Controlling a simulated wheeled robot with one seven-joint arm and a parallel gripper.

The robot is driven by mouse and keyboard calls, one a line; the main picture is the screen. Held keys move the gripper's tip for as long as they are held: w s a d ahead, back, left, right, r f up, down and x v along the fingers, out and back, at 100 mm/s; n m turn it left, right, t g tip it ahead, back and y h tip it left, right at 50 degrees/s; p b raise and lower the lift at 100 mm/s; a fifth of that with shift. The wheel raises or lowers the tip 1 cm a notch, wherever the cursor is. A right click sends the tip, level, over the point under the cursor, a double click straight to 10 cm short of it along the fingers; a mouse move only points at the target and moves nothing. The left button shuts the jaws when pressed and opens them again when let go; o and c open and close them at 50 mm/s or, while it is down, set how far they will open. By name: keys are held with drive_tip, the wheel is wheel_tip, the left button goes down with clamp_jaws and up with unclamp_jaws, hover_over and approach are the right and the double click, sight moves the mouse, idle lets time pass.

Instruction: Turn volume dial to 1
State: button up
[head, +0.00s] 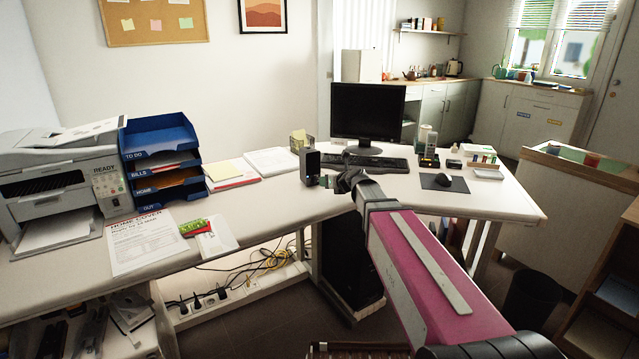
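No volume dial can be made out at this size. A small dark upright box (310,163), which may be a speaker, stands on the white desk left of the keyboard. My gripper (329,181) is at the end of the arm, close to the right side of this box near its lower part. I cannot tell whether they touch. The fingers are small and dark, so whether they are open or shut does not show. My wrist hides part of the desk and the keyboard's front edge.
A monitor (367,111) and keyboard (375,162) stand behind my wrist. A mouse (459,183) lies right on a dark pad. Papers (270,161), blue trays (160,137) and a printer (50,180) fill the left. Desk front between box and papers is clear.

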sight(317, 181)
drive_tip(key=x, duration=0.7)
drive_tip(key=shift+w+a+f, duration=0.1)
drive_tip(key=shift+w, duration=0.1)
clamp_jaws()
